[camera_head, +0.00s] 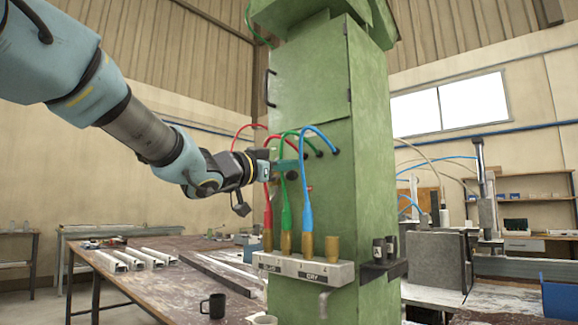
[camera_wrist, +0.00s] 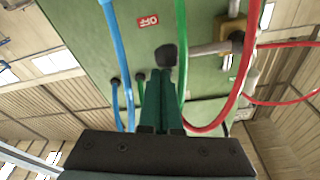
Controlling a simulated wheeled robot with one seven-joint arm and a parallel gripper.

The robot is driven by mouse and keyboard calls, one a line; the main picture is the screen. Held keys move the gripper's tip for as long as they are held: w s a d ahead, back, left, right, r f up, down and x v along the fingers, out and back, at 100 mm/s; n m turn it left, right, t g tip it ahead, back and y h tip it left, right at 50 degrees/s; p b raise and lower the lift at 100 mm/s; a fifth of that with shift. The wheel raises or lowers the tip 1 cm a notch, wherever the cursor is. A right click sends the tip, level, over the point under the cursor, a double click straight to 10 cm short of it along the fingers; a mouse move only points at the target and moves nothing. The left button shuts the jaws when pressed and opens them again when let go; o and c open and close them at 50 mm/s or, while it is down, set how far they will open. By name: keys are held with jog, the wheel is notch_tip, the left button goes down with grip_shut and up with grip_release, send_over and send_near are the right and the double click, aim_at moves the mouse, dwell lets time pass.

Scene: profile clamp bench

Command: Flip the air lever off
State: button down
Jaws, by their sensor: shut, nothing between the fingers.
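The air lever is a grey rod with a black knob (camera_wrist: 167,56), in the wrist view. It runs sideways from a brass valve (camera_wrist: 233,38) on the green column face. A red and white OFF label (camera_wrist: 148,20) is on the column above the knob in that view. My gripper (camera_wrist: 160,74) has its green fingers together, empty, with the tips right at the knob; I cannot tell whether they touch. In the head view my gripper (camera_head: 292,166) is at the column's left face among the hoses, and the lever is mostly hidden there.
Red (camera_head: 268,210), green (camera_head: 286,210) and blue (camera_head: 307,195) hoses hang close around my gripper, down to a grey holder block (camera_head: 300,270). The green column (camera_head: 370,200) stands directly behind. A bench (camera_head: 180,290) with metal profiles and a black mug (camera_head: 213,306) lies left.

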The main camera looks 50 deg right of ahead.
jog(key=r+p, duration=0.1)
jog(key=s+r+p, duration=0.1)
jog(key=r, duration=0.1)
jog(key=shift+d+r, duration=0.1)
jog(key=shift+d, duration=0.1)
jog(key=b+v, duration=0.2)
jog(key=v, duration=0.8)
jog(key=shift+s, duration=0.1)
